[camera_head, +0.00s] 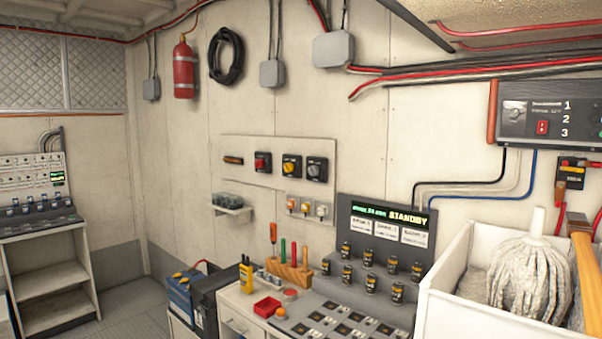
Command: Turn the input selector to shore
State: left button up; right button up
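A pale wall panel (229,150) carries three square rotary switches in a row: a red one (262,163), a yellow one (291,167) and a dark grey one (316,170). Their labels are too small to read, so I cannot tell which one is the input selector or where it points. Below and to the right, a dark console (349,213) has a lit display (408,219) with the word STANDBY. Neither of my grippers is in view.
A workbench below the panel holds a tool rack (291,269), a yellow handheld device (246,274), a red tray (267,307) and several small black cylinders. A white bin (449,272) with a mop (530,275) stands at right.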

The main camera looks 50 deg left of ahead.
aim_at(314, 171)
jog(key=u, duration=1.6)
